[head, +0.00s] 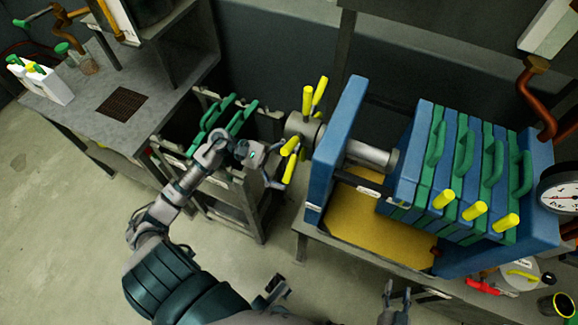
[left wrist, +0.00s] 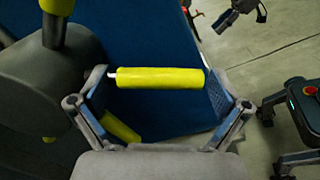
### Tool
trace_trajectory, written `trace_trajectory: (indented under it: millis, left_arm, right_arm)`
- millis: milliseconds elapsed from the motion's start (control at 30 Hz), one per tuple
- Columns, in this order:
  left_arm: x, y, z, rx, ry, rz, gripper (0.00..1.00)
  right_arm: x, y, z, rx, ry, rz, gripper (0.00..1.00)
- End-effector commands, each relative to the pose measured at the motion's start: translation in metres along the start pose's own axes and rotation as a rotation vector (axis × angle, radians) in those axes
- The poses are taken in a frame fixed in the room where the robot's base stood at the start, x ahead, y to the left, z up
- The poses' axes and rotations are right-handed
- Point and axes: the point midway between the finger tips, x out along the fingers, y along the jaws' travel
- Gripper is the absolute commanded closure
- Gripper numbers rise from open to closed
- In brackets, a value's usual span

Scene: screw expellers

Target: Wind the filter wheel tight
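The filter wheel (head: 302,125) is a grey hub with several yellow handles, on a shaft at the left side of the blue filter press frame (head: 338,135). My left gripper (head: 279,168) is at the wheel's lower handles. In the left wrist view, my left gripper (left wrist: 162,95) is open. A yellow handle (left wrist: 158,78) lies crosswise between its spread fingers, with the grey hub (left wrist: 45,85) to the left. I cannot tell whether either finger touches the handle. My right gripper (head: 396,294) is at the bottom of the head view, apart from the wheel, with fingers spread and empty.
Blue and green filter plates (head: 455,165) with green handles stand right of the shaft. A yellow tray surface (head: 375,228) lies below. A pressure gauge (head: 560,190) is at the right edge. A grey workbench (head: 125,75) and a rack (head: 230,205) stand left of the press.

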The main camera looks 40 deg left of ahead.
Motion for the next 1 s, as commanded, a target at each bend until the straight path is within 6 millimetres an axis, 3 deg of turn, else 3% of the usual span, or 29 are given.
trace_trajectory:
  millis: [333, 700, 1000]
  left_arm:
    - [-0.009, 0.000, 0.000, -0.002, 0.002, 0.000, 0.00]
    - [-0.088, 0.001, -0.002, -0.004, 0.001, 0.003, 0.00]
    - [-0.120, 0.000, -0.002, -0.003, -0.001, 0.001, 0.00]
  right_arm:
    - [-0.001, 0.000, -0.001, 0.001, 0.002, -0.001, 0.60]
    - [-0.001, 0.000, -0.001, 0.000, 0.002, 0.000, 0.60]
    - [-0.001, 0.001, 0.000, 0.001, 0.002, -0.001, 0.60]
